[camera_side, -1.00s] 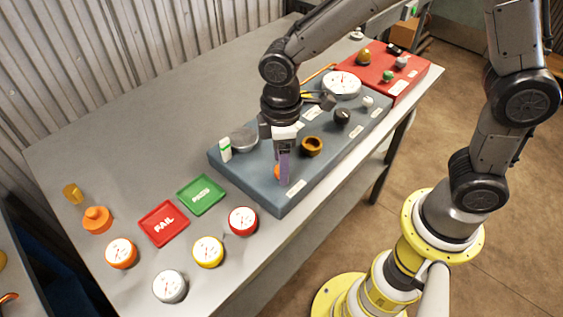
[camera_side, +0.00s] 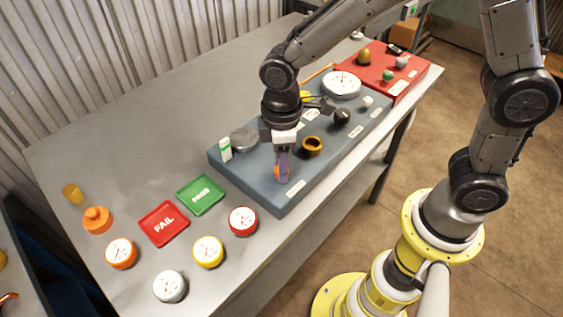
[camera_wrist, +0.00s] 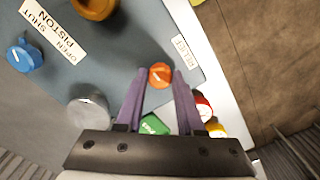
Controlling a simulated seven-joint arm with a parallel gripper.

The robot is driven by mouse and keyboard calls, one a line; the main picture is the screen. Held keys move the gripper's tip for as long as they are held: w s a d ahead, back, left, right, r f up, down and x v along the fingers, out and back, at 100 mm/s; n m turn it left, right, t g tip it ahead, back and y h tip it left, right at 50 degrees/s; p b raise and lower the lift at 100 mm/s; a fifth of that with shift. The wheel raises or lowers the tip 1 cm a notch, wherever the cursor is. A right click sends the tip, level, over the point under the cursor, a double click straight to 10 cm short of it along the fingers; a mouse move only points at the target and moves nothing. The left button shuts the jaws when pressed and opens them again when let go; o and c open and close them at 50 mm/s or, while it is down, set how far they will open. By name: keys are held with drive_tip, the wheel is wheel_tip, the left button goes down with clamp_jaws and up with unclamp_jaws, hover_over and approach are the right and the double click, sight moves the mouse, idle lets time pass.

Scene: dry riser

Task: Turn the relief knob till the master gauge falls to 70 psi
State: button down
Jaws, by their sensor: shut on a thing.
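The orange relief knob (camera_wrist: 160,75) shows between my gripper's purple fingertips in the wrist view, beside the RELIEF label (camera_wrist: 185,52). My gripper (camera_side: 282,174) points down at the near-left end of the blue-grey panel, shut on the knob; in the wrist view its fingers (camera_wrist: 160,82) stand either side of it. In the side view the fingers hide most of the knob (camera_side: 276,172). The large white master gauge (camera_side: 342,84) stands at the panel's far end; its needle is too small to read.
A brass ring-shaped part (camera_side: 312,146) and a black knob (camera_side: 342,116) sit right of my gripper on the panel (camera_side: 250,178). A red FAIL tray (camera_side: 164,224), a green PASS tray (camera_side: 201,194) and several loose gauges lie on the bench at left. A red panel (camera_side: 410,75) lies beyond.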

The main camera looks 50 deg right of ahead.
drive_tip(key=shift+m, duration=1.2)
drive_tip(key=c, duration=0.5)
unclamp_jaws()
wheel_tip(320, 180, up, 14)
drive_tip(key=shift+f, duration=0.1)
drive_tip(key=shift+d, duration=0.1)
